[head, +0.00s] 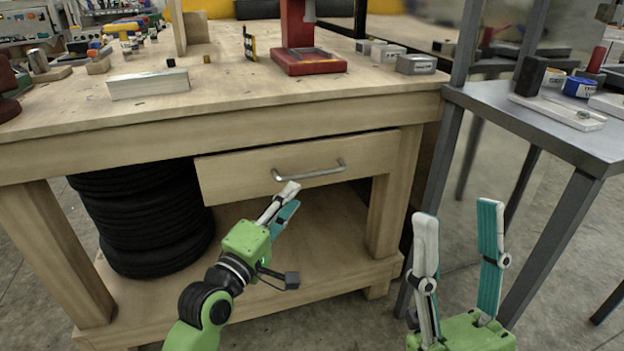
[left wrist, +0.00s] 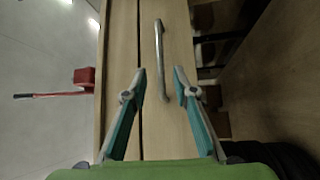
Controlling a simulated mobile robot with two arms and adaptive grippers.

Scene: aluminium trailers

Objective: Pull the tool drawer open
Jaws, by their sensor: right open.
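The tool drawer (head: 240,178) is a light wooden drawer front under the workbench top, with a grey metal bar handle (head: 310,173). Its front looks slightly tilted against the bench edge. My left gripper (head: 288,194) is just below and in front of the handle in the head view. In the left wrist view its fingers (left wrist: 158,75) are open, and the handle (left wrist: 159,60) lies ahead between their tips, with no grip on it. My right gripper (head: 457,212) is open and empty, to the right of the drawer, in front of the metal table.
The wooden workbench (head: 120,140) carries a red stand (head: 308,62), a metal block (head: 148,84) and small boxes. Stacked black tyres (head: 145,215) sit below, left of the drawer. A grey metal table (head: 500,105) stands at the right. Floor in front of the drawer looks clear.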

